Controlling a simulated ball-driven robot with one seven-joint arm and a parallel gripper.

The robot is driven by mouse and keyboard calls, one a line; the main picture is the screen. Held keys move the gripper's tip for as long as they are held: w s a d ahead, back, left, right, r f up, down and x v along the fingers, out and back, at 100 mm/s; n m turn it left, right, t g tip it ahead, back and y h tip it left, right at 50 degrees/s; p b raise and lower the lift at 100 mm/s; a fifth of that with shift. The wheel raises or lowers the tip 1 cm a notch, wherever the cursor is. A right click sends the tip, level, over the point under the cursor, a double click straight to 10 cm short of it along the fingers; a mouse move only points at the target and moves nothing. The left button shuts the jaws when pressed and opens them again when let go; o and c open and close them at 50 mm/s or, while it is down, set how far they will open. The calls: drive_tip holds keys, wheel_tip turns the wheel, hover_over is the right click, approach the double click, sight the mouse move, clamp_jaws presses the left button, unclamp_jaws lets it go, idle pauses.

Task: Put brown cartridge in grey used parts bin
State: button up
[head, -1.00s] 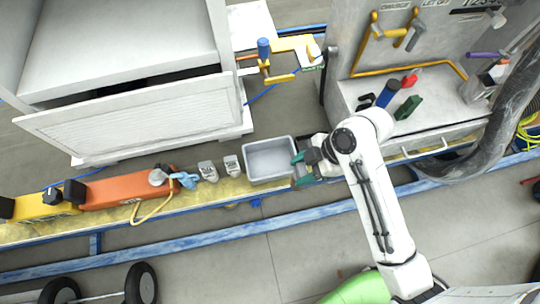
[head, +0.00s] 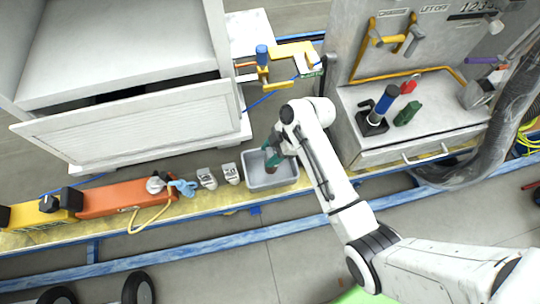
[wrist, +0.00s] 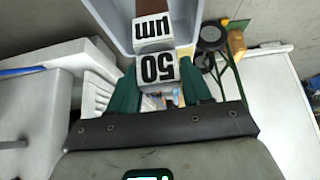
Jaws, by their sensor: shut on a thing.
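The grey bin (head: 247,170) stands on the yellow ledge. My gripper (head: 271,158), with green fingers, is over the bin and pointing down into it. It is shut on the brown cartridge (head: 271,151), which shows as a small brown shape over the bin's inside. In the wrist view the cartridge (wrist: 157,68) sits between the green fingers (wrist: 160,88), with a white label reading "50 µm" and a brown part at the top. The bin's light grey-blue wall (wrist: 122,30) shows around it. I cannot tell whether the cartridge touches the bin floor.
Two small grey-white parts (head: 207,178) (head: 231,173) stand just left of the bin. Farther left are a light blue item (head: 184,187) and an orange box (head: 115,195). A white cabinet (head: 130,125) is behind. A bench (head: 430,135) with tools stands to the right.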

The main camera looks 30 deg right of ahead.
drive_tip(key=shift+w+f, duration=0.15)
drive_tip(key=shift+f, duration=0.7)
drive_tip(key=shift+w+f, duration=0.1)
drive_tip(key=shift+f, duration=0.75)
drive_tip(key=shift+f, duration=0.2)
drive_tip(key=o, duration=1.4)
drive_tip(key=shift+r, duration=0.1)
